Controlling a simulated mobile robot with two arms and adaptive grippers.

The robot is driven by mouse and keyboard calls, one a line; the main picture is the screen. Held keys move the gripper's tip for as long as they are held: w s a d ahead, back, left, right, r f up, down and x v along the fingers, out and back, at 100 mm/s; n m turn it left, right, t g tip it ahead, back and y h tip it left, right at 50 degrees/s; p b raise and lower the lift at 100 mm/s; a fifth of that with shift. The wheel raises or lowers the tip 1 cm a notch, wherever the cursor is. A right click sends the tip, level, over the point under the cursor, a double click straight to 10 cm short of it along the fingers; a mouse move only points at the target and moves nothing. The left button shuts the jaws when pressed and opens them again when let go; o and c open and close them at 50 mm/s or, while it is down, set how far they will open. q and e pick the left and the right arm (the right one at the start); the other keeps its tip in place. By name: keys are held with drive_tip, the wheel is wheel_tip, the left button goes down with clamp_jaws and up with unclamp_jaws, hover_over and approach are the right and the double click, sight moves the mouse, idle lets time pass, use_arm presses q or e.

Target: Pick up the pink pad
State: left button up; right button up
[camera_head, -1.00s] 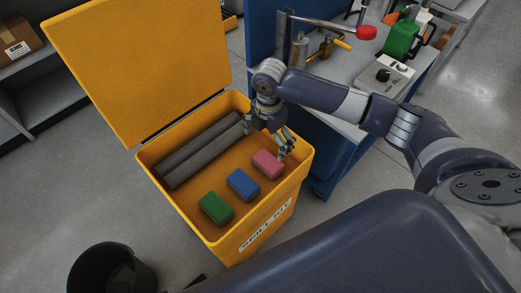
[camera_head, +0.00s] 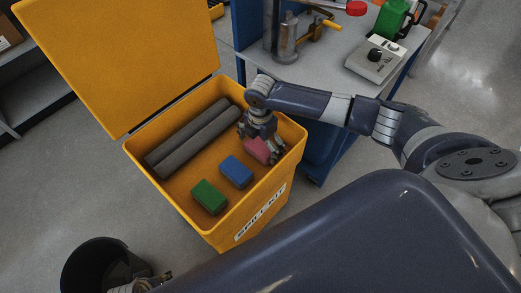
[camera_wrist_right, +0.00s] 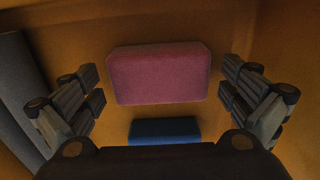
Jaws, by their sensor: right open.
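The pink pad (camera_head: 257,150) lies on the floor of the yellow spill-kit bin (camera_head: 217,235), near its right end. It also shows in the wrist view (camera_wrist_right: 160,74). My right gripper (camera_head: 261,144) is down inside the bin, over the pink pad and partly hiding it. In the wrist view its open fingers (camera_wrist_right: 162,85) stand on both sides of the pad, with a gap on each side. Part of my left gripper (camera_head: 142,284) shows at the bottom edge of the head view; its fingers are not clear.
A blue pad (camera_head: 236,172) and a green pad (camera_head: 209,197) lie beside the pink one. Dark grey rolls (camera_head: 195,142) lie along the bin's back. The yellow lid (camera_head: 120,60) stands open. A bench (camera_head: 325,80) is behind, a black bucket (camera_head: 92,265) in front.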

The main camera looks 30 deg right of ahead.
sight(260, 146)
use_arm(q)
drive_tip(key=shift+r, duration=0.4)
use_arm(e)
drive_tip(key=shift+f, duration=0.35)
drive_tip(key=c, duration=0.8)
drive_tip(key=shift+c, duration=0.7)
drive_tip(key=shift+r, duration=0.45)
use_arm(q)
wheel_tip(260, 146, down, 8)
drive_tip(key=s+p, duration=0.2)
drive_tip(key=shift+s+a+f, duration=0.15)
drive_tip(key=shift+s+f, duration=0.05)
drive_tip(key=shift+s, duration=0.2)
use_arm(e)
wheel_tip(260, 146, up, 9)
drive_tip(key=shift+r, duration=0.1)
drive_tip(key=shift+o, duration=0.4)
